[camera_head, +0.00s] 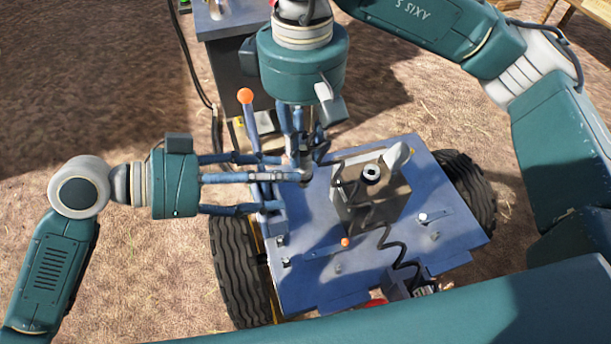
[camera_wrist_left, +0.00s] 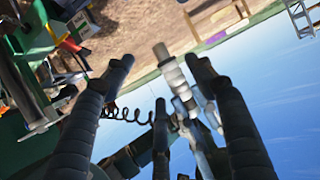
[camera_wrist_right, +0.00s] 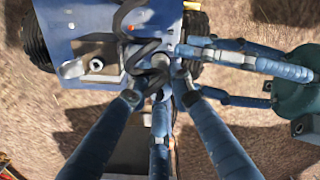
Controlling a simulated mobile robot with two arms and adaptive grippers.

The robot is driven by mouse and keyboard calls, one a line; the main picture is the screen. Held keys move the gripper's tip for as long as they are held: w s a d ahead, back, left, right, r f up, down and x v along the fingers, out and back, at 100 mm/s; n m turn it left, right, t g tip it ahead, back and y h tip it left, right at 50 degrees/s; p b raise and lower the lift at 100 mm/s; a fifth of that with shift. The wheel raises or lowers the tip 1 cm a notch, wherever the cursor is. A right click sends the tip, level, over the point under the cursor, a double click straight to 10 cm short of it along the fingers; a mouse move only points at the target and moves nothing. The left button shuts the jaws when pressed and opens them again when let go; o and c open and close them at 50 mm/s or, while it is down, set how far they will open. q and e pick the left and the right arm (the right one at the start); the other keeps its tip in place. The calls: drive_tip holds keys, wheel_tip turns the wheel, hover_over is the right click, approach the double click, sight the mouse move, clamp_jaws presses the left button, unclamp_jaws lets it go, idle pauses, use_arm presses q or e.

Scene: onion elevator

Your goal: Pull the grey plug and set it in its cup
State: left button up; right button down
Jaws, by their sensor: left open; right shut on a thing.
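The grey plug (camera_head: 305,160) is a stepped cylinder held clear of the blue deck. It shows large in the left wrist view (camera_wrist_left: 174,76), with a black coiled cable beside it. My right gripper (camera_head: 304,150) points down from the top and is shut on the plug; its fingers close around it in the right wrist view (camera_wrist_right: 160,92). My left gripper (camera_head: 285,180) comes from the left, open, its fingers spread around the plug region; I cannot tell whether they touch it. A metal block (camera_head: 362,205) with a round ringed hole stands on the deck. I cannot single out the cup.
The blue deck (camera_head: 330,275) of a wheeled cart carries the block, small levers and a coiled black cable (camera_head: 398,262). An orange-knobbed lever (camera_head: 246,97) rises close to both grippers. A dark cabinet (camera_head: 235,55) stands behind. The deck's front is mostly bare.

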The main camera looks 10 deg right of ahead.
sight(309, 178)
use_arm(q)
drive_tip(key=x, duration=0.7)
clamp_jaws()
use_arm(e)
drive_tip(key=c, duration=1.5)
unclamp_jaws()
drive_tip(key=shift+o, duration=0.2)
drive_tip(key=shift+r, duration=0.1)
